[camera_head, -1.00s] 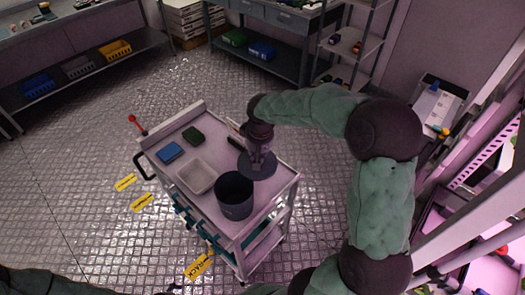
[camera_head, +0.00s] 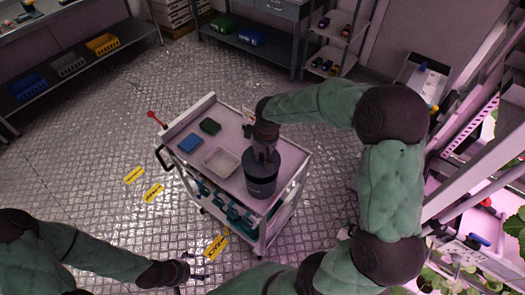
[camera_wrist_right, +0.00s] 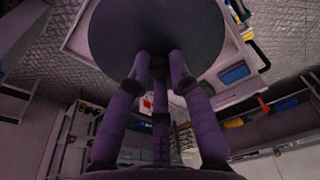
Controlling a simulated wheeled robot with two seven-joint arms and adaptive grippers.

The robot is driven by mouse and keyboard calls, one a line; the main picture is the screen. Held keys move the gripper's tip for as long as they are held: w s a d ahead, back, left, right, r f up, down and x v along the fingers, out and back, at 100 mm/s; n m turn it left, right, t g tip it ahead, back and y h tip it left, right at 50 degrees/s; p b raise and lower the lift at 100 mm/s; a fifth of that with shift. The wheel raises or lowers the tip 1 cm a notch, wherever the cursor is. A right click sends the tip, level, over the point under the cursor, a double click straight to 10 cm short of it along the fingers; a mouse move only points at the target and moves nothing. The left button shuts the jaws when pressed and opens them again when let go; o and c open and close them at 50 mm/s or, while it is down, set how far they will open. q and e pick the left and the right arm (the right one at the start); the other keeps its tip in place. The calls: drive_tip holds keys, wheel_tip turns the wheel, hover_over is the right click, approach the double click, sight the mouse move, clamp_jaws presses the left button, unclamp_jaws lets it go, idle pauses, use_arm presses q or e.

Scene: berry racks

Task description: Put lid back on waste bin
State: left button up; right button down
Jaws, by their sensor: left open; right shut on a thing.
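The dark waste bin (camera_head: 262,187) stands upright on the near right part of the trolley top. Its round dark lid (camera_head: 288,160) lies level over the bin's mouth; I cannot tell whether it rests on the rim or hovers just above it. My right gripper (camera_head: 264,153) comes down from above and is shut on the lid's middle. In the right wrist view the lid (camera_wrist_right: 157,22) is a wide grey disc, with the fingers of my right gripper (camera_wrist_right: 160,68) closed at its centre. My left gripper (camera_head: 192,271) is open and empty, low over the floor in front of the trolley.
The trolley (camera_head: 196,120) also carries a pale tray (camera_head: 221,162), a blue box (camera_head: 190,143) and a dark green box (camera_head: 210,126). Yellow tags (camera_head: 216,247) show beside it. A plant rack (camera_head: 470,200) stands at the right.

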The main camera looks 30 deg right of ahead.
sight(262, 159)
drive_tip(key=shift+f+b, duration=2.05)
drive_tip(key=shift+f, duration=0.9)
drive_tip(key=shift+f+b, duration=0.15)
drive_tip(key=shift+b, duration=0.15)
drive_tip(key=c, duration=0.6)
unclamp_jaws()
drive_tip(key=shift+r+p, duration=2.5)
drive_tip(key=shift+r, duration=1.05)
